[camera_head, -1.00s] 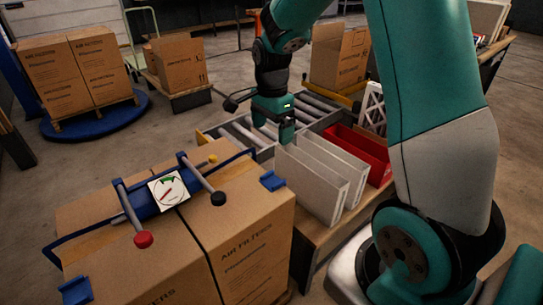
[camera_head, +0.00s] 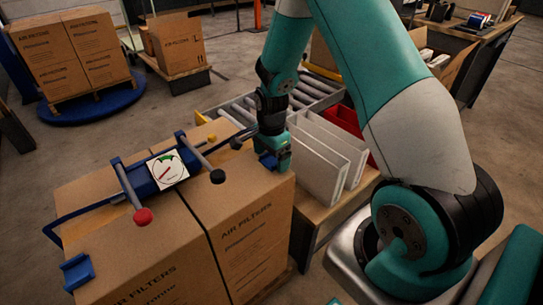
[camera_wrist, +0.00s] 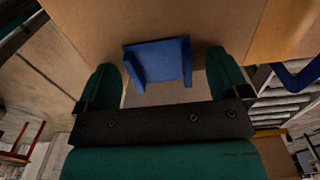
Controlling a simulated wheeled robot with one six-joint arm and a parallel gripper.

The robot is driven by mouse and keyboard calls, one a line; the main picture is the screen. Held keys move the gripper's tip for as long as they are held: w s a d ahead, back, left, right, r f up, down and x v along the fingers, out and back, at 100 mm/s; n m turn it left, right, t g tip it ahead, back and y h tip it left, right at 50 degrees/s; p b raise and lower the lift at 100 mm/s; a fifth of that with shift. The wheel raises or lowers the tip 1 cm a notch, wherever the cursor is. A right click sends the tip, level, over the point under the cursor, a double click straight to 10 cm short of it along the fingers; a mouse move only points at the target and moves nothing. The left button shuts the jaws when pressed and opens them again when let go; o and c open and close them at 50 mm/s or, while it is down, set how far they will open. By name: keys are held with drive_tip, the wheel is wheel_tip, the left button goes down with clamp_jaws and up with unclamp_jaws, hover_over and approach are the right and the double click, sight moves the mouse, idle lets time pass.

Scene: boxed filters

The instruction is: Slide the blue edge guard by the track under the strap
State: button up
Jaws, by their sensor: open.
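The blue edge guard by the track (camera_head: 268,162) sits at the right edge of the carton tops, partly covered by my gripper (camera_head: 278,161) in the head view. In the wrist view the guard (camera_wrist: 160,61) lies between the fingers of my gripper (camera_wrist: 165,75), which are open with a gap on each side. The blue strap (camera_head: 88,211) crosses the cartons, behind the guard in the head view. Part of a blue band also shows at the right of the wrist view (camera_wrist: 300,76). The guard appears apart from the strap.
A tensioner with a gauge (camera_head: 168,168) and red and black knobs sits on the cartons (camera_head: 245,222). A second blue guard (camera_head: 77,271) is at the left front edge. White filters (camera_head: 325,160) stand right of my gripper. The roller track (camera_head: 240,101) lies behind.

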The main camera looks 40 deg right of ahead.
sight(247, 142)
drive_tip(key=c, duration=1)
drive_tip(key=shift+w+a, duration=0.1)
drive_tip(key=shift+w, duration=2.9)
drive_tip(key=shift+w, duration=0.1)
drive_tip(key=shift+w+a, duration=0.1)
drive_tip(key=shift+w, duration=2.8)
drive_tip(key=shift+w, duration=1)
drive_tip(key=o, duration=1)
